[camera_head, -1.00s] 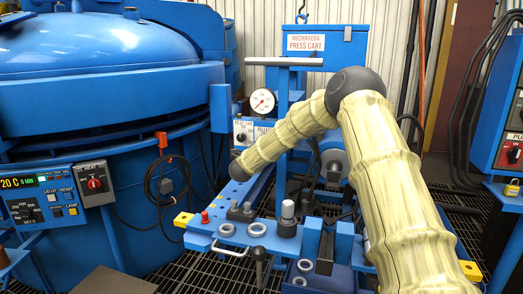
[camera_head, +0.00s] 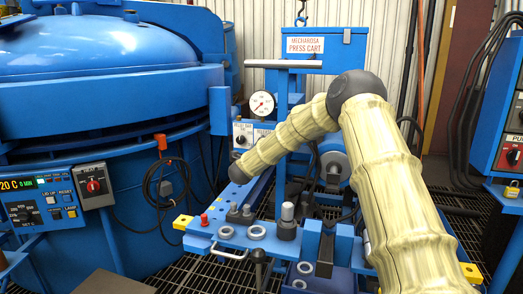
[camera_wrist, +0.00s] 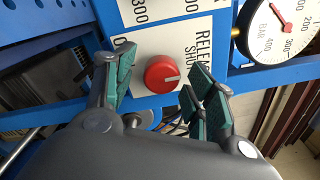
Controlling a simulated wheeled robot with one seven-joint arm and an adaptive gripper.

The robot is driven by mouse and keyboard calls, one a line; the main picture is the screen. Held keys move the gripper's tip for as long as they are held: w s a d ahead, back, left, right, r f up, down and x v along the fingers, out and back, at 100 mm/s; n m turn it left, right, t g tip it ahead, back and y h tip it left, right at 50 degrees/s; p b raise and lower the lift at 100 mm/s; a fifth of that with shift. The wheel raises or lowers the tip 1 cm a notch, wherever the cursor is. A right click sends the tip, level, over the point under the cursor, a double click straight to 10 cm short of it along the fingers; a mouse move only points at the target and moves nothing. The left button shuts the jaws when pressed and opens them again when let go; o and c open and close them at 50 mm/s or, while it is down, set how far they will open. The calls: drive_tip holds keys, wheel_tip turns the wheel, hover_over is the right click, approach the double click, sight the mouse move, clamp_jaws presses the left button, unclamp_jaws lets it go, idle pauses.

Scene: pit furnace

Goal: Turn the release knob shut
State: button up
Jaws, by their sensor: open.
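The red release knob (camera_wrist: 162,74) sits on a white label plate (camera_wrist: 196,32) marked "RELEASE" and "SHUT" in the wrist view. Its white pointer line points to the right in that view, close to the "SHUT" lettering. My gripper (camera_wrist: 159,66) is open, with one green-padded finger on the left of the knob and the others on the right. Gaps show between the pads and the knob, and nothing is gripped. In the head view the plate (camera_head: 243,132) shows below the gauge; my gripper cannot be made out there.
A big blue furnace (camera_head: 110,90) stands at the left.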

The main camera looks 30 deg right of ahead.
drive_tip(key=v, duration=1.2)
drive_tip(key=shift+d, duration=0.1)
